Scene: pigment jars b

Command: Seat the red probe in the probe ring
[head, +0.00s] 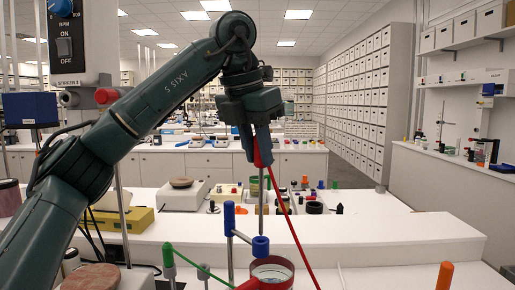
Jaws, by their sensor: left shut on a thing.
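My left gripper (256,146) is shut on the red probe (260,160), whose red grip shows between and just below the blue fingertips. The probe's thin metal rod hangs upright from it, and a red cable runs from the probe down to the right. A blue ring (261,246), which looks like the probe ring, sits at the end of an arm from a blue-capped post (229,218). The rod's lower end lines up with the ring's top in the picture; I cannot tell whether it is inside. A red-rimmed jar (272,268) stands below the ring. My right gripper is out of view.
A green probe (168,257) with a green cable stands left of the post. A stirrer unit (66,45) is at upper left. An orange item (445,275) stands at lower right. A raised white ledge (400,235) crosses behind, mostly bare on the right.

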